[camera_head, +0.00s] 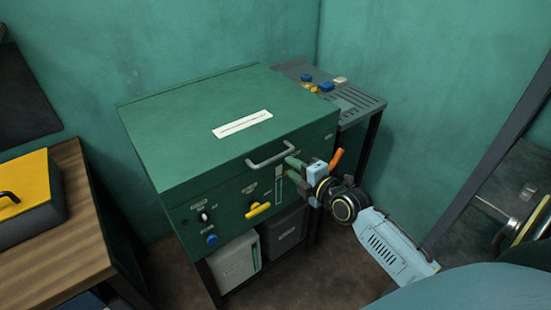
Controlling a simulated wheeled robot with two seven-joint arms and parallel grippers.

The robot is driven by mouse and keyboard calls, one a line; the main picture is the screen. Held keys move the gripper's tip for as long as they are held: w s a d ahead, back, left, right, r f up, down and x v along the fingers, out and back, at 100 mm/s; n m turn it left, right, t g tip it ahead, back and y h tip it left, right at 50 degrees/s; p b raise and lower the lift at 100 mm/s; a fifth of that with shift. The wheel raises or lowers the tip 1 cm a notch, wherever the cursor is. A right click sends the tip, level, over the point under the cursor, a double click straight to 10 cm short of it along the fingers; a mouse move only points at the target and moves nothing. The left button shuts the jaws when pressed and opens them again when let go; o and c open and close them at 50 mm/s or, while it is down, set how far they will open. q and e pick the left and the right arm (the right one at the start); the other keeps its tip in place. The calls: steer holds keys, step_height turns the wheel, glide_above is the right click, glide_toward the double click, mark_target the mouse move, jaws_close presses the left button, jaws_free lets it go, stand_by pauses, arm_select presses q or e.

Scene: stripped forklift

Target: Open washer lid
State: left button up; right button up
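The washer (262,205) is a green metal cabinet in the middle of the head view. Its flat green lid (190,125) is shut and carries a white label. A grey bar handle (270,155) is at the lid's front edge. My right gripper (298,176) is at the right part of the washer's front, just below and right of this handle. It looks apart from the handle, with a small green rod close by. Its fingers blend with the dark and green parts there, so I cannot tell whether they are open. My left gripper is out of view.
The front panel has a yellow handle (258,210) and a blue knob (212,239). A grey side shelf (353,101) with small coloured items adjoins the washer's back right. A wooden table (75,225) with a yellow-topped box (28,195) stands left. Green walls are close behind.

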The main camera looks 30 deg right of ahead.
mark_target(276, 158)
steer(key=x, duration=0.8)
steer(key=shift+w+a+f+b, duration=0.1)
steer(key=shift+w+b, duration=0.15)
steer(key=shift+b, duration=0.15)
jaws_close()
